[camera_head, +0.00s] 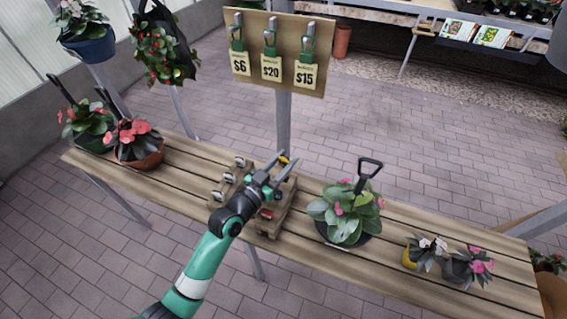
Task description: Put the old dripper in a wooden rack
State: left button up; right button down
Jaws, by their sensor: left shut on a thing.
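The wooden rack (270,228) stands on the slatted table, left of its middle, partly hidden by my left arm. Several small grey-white pieces (232,177) sit along its left side, and a small red piece (267,213) shows at its right side. My left gripper (288,166) is above the back right part of the rack. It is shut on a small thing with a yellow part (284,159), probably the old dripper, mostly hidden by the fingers. My right gripper is not in view.
The slatted table (190,172) holds a red-flowered pot (138,148) at left, a large pot plant with a black handle (345,213) right of the rack, and two small pots (465,265) further right. A price board (278,50) stands behind on a post.

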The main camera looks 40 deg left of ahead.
pick_arm(q)
jog(key=shift+d+f+p, duration=0.1)
jog(key=shift+d+p, duration=0.15)
jog(key=shift+p, duration=0.1)
dwell(0.8)
jog(key=shift+f, duration=0.1)
